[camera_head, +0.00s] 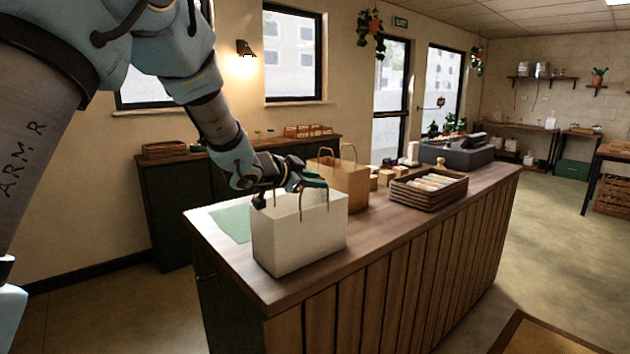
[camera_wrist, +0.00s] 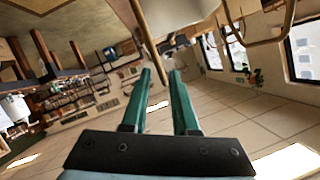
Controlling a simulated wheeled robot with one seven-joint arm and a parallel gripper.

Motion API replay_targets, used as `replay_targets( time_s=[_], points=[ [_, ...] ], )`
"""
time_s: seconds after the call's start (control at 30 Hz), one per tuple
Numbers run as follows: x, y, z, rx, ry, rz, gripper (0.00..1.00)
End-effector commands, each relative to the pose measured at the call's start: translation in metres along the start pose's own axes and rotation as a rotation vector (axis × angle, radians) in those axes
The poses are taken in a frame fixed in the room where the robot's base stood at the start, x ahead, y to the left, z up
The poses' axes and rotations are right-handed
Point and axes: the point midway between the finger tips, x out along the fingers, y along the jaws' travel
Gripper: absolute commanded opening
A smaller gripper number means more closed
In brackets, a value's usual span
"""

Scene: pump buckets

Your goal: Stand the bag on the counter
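The white paper bag (camera_head: 298,238) with brown handles is upright at the near left end of the wooden counter (camera_head: 400,232). Its base appears to rest on the top. My gripper (camera_head: 322,183) is at handle height over the bag's mouth, and its green fingers show beside the handles. In the wrist view my gripper (camera_wrist: 162,72) has a clear gap between its two fingers. A brown strip, probably a bag handle (camera_wrist: 140,28), reaches toward the gap between the fingertips. I cannot tell whether it touches them.
A brown paper bag (camera_head: 345,180) stands just behind the white one. A wicker basket (camera_head: 428,195) of wrapped items, small boxes and a dark register (camera_head: 455,155) are farther along the counter. A green mat (camera_head: 232,223) lies left of the white bag.

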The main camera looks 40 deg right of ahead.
Motion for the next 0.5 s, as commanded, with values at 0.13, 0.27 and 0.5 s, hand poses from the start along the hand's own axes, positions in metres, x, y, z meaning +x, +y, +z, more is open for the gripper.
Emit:
replay_targets(
  time_s=[0.13, 0.27, 0.5],
  points=[
    [0.0, 0.0, 0.0, 0.0, 0.0, 0.0, 0.37],
    [0.0, 0.0, 0.0, 0.0, 0.0, 0.0, 0.37],
    [-0.015, -0.002, -0.002, -0.001, 0.001, -0.002, 0.37]
  ],
)
